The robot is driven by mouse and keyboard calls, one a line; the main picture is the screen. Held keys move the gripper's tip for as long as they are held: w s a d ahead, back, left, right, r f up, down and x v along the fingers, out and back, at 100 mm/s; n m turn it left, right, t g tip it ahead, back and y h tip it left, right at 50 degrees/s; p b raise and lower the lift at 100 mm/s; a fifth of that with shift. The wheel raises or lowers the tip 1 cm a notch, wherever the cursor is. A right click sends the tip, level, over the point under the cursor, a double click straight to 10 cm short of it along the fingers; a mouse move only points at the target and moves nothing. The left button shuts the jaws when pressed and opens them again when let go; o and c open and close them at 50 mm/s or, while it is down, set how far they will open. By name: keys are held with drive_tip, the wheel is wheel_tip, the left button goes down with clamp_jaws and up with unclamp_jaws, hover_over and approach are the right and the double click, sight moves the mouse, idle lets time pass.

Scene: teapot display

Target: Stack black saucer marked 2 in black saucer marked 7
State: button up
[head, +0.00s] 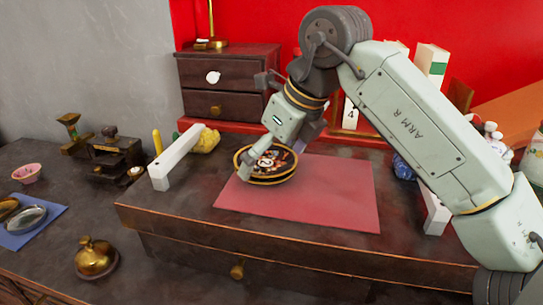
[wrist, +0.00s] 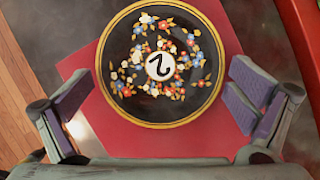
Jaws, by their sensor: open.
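The black saucer marked 2 (wrist: 140,92), with a gold rim and a flower pattern, lies face up in the wrist view. In the head view the saucer marked 2 (head: 277,158) sits on top of another gold-rimmed dark saucer (head: 272,182) on a red mat (head: 330,195). The lower saucer's number is hidden, and only its edge shows. My gripper (head: 278,152) is over the stack. In the wrist view its purple-padded fingers (wrist: 163,110) stand wide apart, one on each side of the saucer's near part, and hold nothing.
White bars (head: 178,157) flank the mat at left and right. A dark drawer box (head: 228,85) stands behind. At left are a brass bell (head: 95,257), a pink bowl (head: 27,173) and a blue mat (head: 40,225) with dishes. The front of the red mat is clear.

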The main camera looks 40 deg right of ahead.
drive_tip(key=shift+r, duration=0.15)
drive_tip(key=shift+r, duration=0.3)
drive_tip(key=v, duration=1.1)
drive_tip(key=shift+s+r+p, duration=0.25)
drive_tip(key=shift+p, duration=0.2)
